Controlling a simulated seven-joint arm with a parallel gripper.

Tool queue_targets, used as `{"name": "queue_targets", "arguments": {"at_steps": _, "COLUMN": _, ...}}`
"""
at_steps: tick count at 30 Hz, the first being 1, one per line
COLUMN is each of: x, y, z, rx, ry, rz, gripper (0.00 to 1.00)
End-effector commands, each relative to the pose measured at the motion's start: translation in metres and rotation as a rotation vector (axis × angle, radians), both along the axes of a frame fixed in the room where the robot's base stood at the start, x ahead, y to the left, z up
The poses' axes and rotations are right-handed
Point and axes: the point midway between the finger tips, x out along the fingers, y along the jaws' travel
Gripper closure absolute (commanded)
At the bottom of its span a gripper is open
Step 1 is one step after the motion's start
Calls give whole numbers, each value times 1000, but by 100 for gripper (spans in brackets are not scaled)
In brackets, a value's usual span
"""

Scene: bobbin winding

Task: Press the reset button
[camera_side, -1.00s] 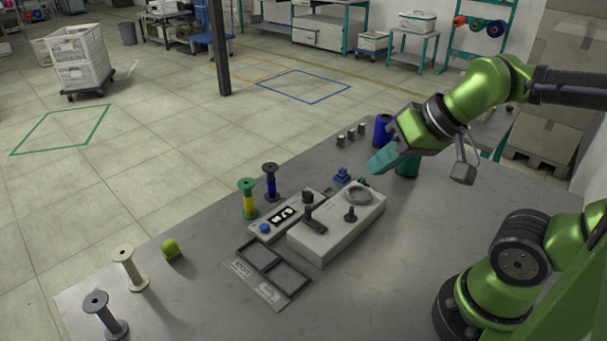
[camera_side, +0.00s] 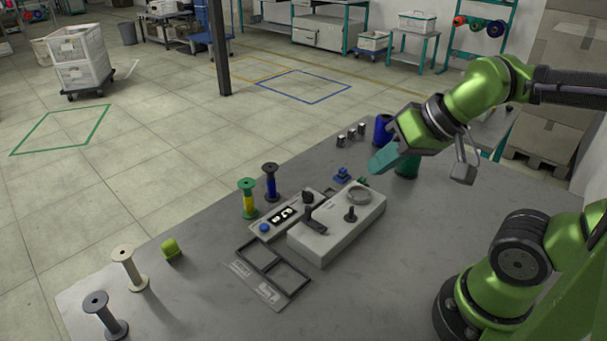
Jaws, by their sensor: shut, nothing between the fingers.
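The control box (camera_side: 288,217) is a light grey slab on the table with a small black-and-white display (camera_side: 284,214). A round blue button (camera_side: 264,227) sits at its near-left end, likely the reset button; any lettering is too small to read. A black knob (camera_side: 308,197) is at the box's other end. My gripper (camera_side: 377,166) has teal fingers that are shut and empty. It hangs above the table, beyond the winding machine and to the right of the blue button, well apart from it.
The grey winding machine (camera_side: 337,228) with a lever stands beside the box. A yellow-green spool (camera_side: 248,199) and a blue spool (camera_side: 270,182) stand behind it. A dark two-bay frame (camera_side: 272,268) lies in front. Thread cones (camera_side: 383,130) stand near my gripper.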

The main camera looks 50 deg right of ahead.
Motion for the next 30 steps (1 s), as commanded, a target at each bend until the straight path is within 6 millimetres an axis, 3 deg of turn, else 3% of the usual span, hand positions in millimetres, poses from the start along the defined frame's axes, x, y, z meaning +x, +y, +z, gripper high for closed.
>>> {"name": "queue_targets", "arguments": {"at_steps": 7, "x": 4, "y": 12, "z": -16, "rx": 6, "ry": 76, "rz": 50, "gripper": 100}}
{"name": "queue_targets", "arguments": {"at_steps": 11, "x": 21, "y": 24, "z": -34, "rx": -7, "ry": 140, "rz": 118, "gripper": 100}}
{"name": "queue_targets", "arguments": {"at_steps": 20, "x": 95, "y": 55, "z": -84, "rx": -226, "ry": 83, "rz": 453, "gripper": 100}}
{"name": "queue_targets", "arguments": {"at_steps": 27, "x": 163, "y": 78, "z": -125, "rx": -536, "ry": -92, "rz": 776, "gripper": 100}}
{"name": "queue_targets", "arguments": {"at_steps": 30, "x": 190, "y": 81, "z": -128, "rx": -682, "ry": -190, "rz": 883, "gripper": 100}}
